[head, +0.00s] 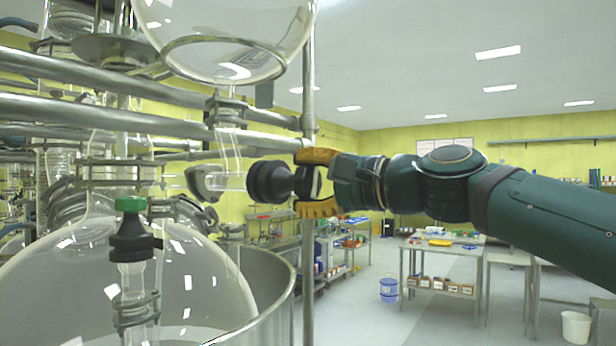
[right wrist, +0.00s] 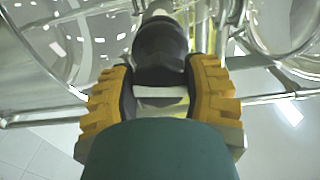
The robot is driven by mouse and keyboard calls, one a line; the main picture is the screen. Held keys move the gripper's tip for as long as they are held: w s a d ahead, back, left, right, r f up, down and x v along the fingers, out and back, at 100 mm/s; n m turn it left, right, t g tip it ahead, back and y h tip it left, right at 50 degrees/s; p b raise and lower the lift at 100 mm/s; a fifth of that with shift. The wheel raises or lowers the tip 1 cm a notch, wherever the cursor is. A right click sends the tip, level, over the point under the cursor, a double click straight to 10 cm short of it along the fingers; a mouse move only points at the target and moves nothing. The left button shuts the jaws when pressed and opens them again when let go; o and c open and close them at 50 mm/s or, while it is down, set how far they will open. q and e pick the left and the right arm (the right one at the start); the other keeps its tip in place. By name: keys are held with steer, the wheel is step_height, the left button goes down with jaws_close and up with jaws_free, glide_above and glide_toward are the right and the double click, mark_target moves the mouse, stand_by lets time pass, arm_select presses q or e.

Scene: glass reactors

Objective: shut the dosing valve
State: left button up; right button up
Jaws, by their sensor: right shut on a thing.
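The dosing valve (head: 269,182) is a black knob on a horizontal glass side arm, beneath the round glass vessel at the top of the head view. My right gripper (head: 303,184) comes in from the right with its yellow fingers above and below the knob's outer end. It is shut on the knob. In the right wrist view the black valve (right wrist: 160,50) runs away from me between the two yellow fingers of the gripper (right wrist: 160,92). The finger pads hide the sides of the gripped part. My left gripper does not show.
A large round glass vessel (head: 60,285) fills the lower left, with a green-capped black valve (head: 131,235) on top. Steel rails (head: 60,107) cross at the left and a vertical post (head: 308,250) stands near the gripper. Tables and a blue bucket (head: 388,289) are farther back.

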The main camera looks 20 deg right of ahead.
steer(key=shift+m, duration=0.4)
steer(key=o, duration=1.2)
steer(key=v, duration=1.2)
